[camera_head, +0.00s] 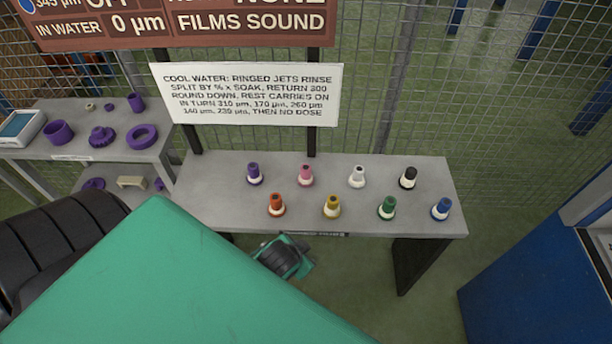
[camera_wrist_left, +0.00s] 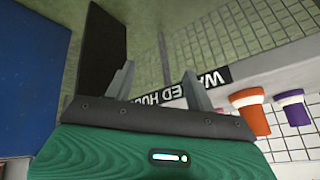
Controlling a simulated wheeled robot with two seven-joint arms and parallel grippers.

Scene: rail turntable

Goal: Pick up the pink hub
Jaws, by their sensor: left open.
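The pink hub (camera_head: 305,175) stands upright on a pale base in the back row on the grey table (camera_head: 400,215), in the head view. In the head view my green forearm covers the lower left, and the wrist end shows just off the table's front edge, below the hubs. The fingertips are hard to make out there. My right gripper is not in view.
An orange hub (camera_head: 276,205) and a yellow hub (camera_head: 332,207) stand in front of the pink one. A purple hub (camera_head: 254,174) and a white hub (camera_head: 357,177) flank it. Green, black and blue hubs stand to the right. A sign (camera_head: 250,92) hangs behind.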

